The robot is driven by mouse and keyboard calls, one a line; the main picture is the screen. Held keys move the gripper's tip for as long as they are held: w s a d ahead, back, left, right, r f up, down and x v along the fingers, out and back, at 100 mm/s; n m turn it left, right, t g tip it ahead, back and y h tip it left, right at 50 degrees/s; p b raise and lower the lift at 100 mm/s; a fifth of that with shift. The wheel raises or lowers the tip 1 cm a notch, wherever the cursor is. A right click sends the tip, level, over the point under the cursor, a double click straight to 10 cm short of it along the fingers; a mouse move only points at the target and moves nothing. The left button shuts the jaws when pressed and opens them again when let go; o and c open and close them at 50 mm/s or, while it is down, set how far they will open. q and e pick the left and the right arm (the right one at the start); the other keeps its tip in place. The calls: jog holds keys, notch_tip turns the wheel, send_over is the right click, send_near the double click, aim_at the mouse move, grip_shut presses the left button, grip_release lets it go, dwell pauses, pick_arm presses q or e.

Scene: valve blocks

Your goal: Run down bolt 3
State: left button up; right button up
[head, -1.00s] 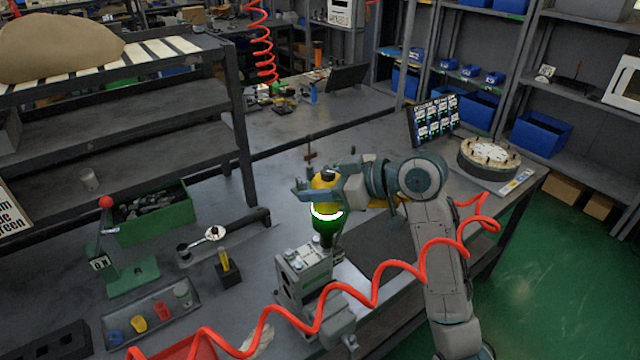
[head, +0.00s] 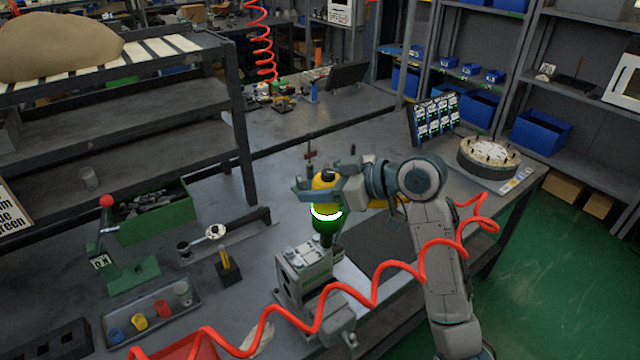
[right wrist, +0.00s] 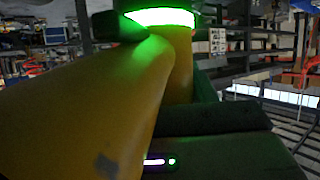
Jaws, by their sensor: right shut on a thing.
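My right gripper (head: 318,192) is shut on a yellow power driver (head: 324,182) and holds it upright. The driver has a glowing white ring with green light below it. Its dark lower end is over the back right part of a grey valve block (head: 304,256). I cannot tell whether its tip touches a bolt; the bolt under it is hidden. Small round features show on the block's top, but no number can be read. In the right wrist view the yellow driver body (right wrist: 75,115) fills the left side, with a bright green-lit ring at the top. My left gripper is not in view.
A red coiled hose (head: 380,285) crosses in front of the block. A parts tray (head: 153,312), a green press with a red knob (head: 106,201) and a green bin (head: 152,212) stand to the left. A round fixture (head: 489,160) and a screen (head: 435,118) are at the right.

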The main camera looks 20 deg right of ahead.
jog(key=shift+f+b, duration=0.35)
jog(key=shift+f, duration=0.25)
jog(key=shift+r, duration=0.1)
dwell(0.8)
jog(key=shift+f+p, duration=0.3)
jog(key=shift+f, duration=0.3)
dwell(2.6)
jog(key=shift+r, duration=0.15)
dwell(0.7)
